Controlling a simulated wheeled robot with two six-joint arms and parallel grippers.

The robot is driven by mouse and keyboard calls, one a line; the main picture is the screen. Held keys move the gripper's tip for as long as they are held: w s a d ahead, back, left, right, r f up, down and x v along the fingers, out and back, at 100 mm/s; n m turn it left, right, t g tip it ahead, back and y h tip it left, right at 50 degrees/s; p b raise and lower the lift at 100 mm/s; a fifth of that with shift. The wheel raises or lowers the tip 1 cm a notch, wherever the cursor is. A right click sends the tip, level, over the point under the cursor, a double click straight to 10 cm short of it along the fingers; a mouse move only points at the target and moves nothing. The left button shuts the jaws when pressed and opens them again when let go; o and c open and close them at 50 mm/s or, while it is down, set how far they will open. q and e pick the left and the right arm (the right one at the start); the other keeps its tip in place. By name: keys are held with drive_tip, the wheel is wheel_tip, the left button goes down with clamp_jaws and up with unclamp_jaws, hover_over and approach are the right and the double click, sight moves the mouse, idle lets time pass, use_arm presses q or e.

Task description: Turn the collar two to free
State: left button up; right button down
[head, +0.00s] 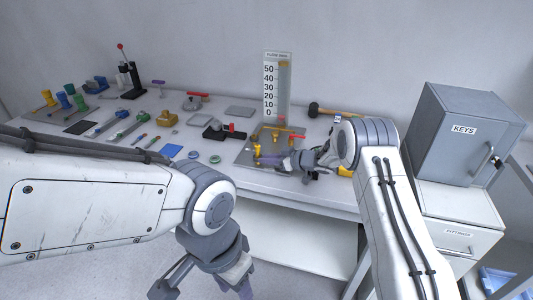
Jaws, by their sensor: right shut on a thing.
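A grey plate (242,157) on the bench bears a small rig of brass-yellow fittings (276,136) with red parts, in front of a tall flow gauge (277,85) marked 0 to 50. My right gripper (261,161) reaches in from the right, low over the plate's front. It is shut on a small brass-yellow fitting (257,152) at the rig's left front, seemingly a collar; its number cannot be read. The gripper and wrist hide part of the rig. My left gripper (205,291) hangs at the bottom edge, away from the bench, with its fingertips cut off.
A grey KEYS cabinet (459,130) stands on a drawer unit right of the bench. A mallet (322,110) lies behind my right arm. Tools, coloured cups (64,100) and a black press (130,78) fill the left side.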

drive_tip(key=shift+w+r+n+g+y, duration=0.1)
drive_tip(key=shift+w+n+g+y, duration=0.05)
drive_tip(key=shift+n+g+y, duration=0.2)
drive_tip(key=shift+a, duration=0.1)
drive_tip(key=c, duration=0.8)
unclamp_jaws()
drive_tip(key=shift+w+a, duration=0.1)
drive_tip(key=shift+c, duration=0.2)
drive_tip(key=shift+s+d, duration=0.25)
drive_tip(key=shift+d, duration=0.35)
drive_tip(key=b+v, duration=0.1)
drive_tip(key=v, duration=0.8)
drive_tip(key=shift+s+d+r, duration=0.1)
drive_tip(key=shift+s+r, duration=0.1)
